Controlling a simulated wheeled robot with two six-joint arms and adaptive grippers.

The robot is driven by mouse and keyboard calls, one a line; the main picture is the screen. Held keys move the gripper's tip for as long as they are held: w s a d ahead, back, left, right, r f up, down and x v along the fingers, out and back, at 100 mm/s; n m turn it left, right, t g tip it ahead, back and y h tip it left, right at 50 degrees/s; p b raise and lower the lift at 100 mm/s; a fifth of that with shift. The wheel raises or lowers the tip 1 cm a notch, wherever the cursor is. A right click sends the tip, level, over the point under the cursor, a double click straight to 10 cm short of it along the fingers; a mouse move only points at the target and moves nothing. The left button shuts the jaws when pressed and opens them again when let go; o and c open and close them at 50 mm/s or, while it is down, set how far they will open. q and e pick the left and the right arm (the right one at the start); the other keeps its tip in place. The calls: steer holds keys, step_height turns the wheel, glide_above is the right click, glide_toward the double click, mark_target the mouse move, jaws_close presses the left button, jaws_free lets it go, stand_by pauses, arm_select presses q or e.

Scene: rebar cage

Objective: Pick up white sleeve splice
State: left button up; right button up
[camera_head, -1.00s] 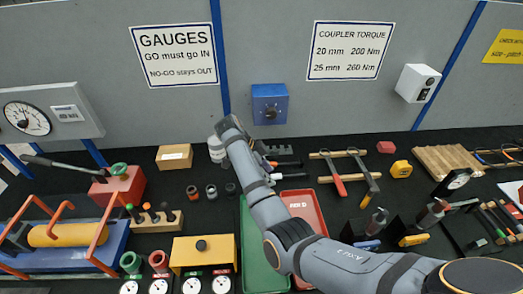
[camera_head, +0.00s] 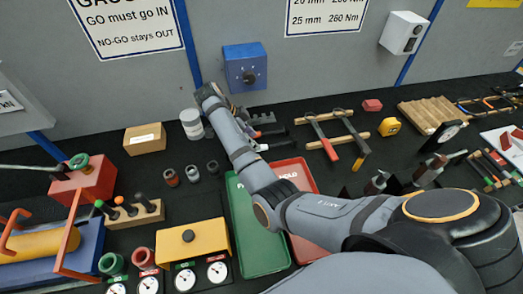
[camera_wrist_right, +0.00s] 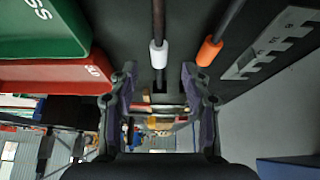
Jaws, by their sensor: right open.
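The white sleeve splice (camera_wrist_right: 158,53) is a small white tube around the end of a dark rod in the right wrist view. In the head view only a small pale bit of it (camera_head: 262,147) shows beside my right forearm. My right gripper (camera_wrist_right: 158,85) is open and empty, with its two fingers apart. The white sleeve lies straight ahead, in line with the gap between the fingers and clear of them. In the head view my forearm hides most of this gripper. My left gripper is not in view.
A rod with an orange sleeve (camera_wrist_right: 208,52) lies beside the white one. A notched grey block (camera_wrist_right: 275,45) is past it. The green tray (camera_head: 250,235) and red tray (camera_head: 292,175) lie close on the near side. A white canister (camera_head: 191,123) stands left of my arm.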

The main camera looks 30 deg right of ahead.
steer(key=b+x, duration=0.2)
steer(key=x, duration=0.1)
steer(key=shift+s+a+f+b, duration=0.1)
steer(key=shift+a+f+b, duration=0.15)
steer(key=shift+f+b, duration=0.15)
steer(key=shift+d+f+p, duration=0.3)
steer(key=shift+d+p, duration=0.05)
steer(key=shift+p, duration=0.05)
steer(key=shift+d+f, duration=0.15)
steer(key=shift+f, duration=0.05)
steer(key=shift+r, duration=0.1)
steer(key=shift+c, duration=1.3)
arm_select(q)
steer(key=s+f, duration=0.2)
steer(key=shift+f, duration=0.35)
arm_select(e)
jaws_close()
